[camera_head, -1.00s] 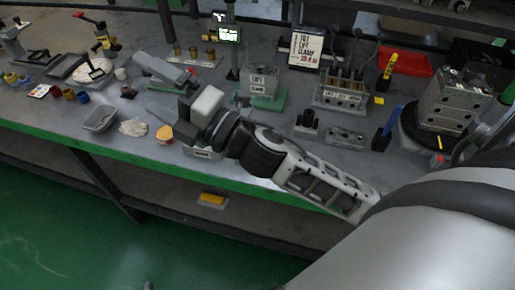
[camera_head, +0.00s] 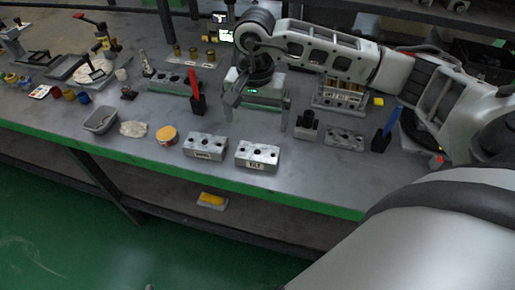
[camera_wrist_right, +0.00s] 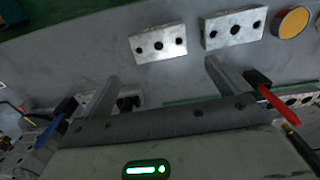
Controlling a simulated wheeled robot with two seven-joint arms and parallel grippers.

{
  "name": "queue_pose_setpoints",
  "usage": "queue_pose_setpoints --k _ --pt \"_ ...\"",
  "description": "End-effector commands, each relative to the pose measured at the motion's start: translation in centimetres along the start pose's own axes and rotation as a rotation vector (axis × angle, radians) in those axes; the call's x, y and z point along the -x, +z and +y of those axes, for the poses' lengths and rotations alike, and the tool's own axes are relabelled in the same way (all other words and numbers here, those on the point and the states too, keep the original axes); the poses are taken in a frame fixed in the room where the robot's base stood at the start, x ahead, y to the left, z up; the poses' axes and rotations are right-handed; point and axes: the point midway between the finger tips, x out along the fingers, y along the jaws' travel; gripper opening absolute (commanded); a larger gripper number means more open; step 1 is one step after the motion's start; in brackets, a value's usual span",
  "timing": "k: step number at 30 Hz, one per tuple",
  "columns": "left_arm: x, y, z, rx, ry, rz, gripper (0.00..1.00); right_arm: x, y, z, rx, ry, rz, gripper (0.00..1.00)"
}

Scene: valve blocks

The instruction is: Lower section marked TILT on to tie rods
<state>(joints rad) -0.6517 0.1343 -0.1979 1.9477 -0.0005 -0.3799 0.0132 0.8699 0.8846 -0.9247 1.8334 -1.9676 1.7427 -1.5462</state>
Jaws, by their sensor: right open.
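The section marked TILT (camera_head: 257,155) is a grey metal block with holes along its top, lying on the bench near the front edge. It also shows in the right wrist view (camera_wrist_right: 158,44). My right gripper (camera_head: 261,107) is open and empty, behind and above this section, pointing down. In the right wrist view its two fingers (camera_wrist_right: 161,72) are apart with bare bench between them. A green stand (camera_head: 262,99) is partly hidden behind the gripper. I cannot make out the tie rods. My left gripper is out of view.
A similar labelled block (camera_head: 205,145) lies left of the TILT section. A red-handled tool (camera_head: 197,95) and a blue-handled tool (camera_head: 388,130) stand upright on either side. A grey tray (camera_head: 101,119) and a yellow-topped tin (camera_head: 167,135) are at left. The bench front right is clear.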

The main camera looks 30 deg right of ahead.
Motion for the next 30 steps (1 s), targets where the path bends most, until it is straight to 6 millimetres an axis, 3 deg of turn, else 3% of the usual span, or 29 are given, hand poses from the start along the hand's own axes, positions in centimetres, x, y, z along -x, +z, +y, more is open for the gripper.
queue_pose_setpoints --k 1,7,17,24,30 --pt "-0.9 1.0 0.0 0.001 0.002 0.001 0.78 -2.1 0.1 0.0 -0.001 0.001 -0.002 1.0" --pt "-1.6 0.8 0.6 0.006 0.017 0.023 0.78 -5.9 0.1 -0.1 -0.001 -0.003 -0.002 1.0" --pt "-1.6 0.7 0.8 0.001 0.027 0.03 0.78 -7.9 0.1 -0.1 -0.001 -0.004 -0.003 1.0" --pt "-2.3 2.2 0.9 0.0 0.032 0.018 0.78 -11.6 0.2 0.3 -0.002 -0.004 -0.004 1.0" --pt "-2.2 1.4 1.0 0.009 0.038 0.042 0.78 -12.6 0.1 0.3 -0.002 -0.005 -0.003 1.0"
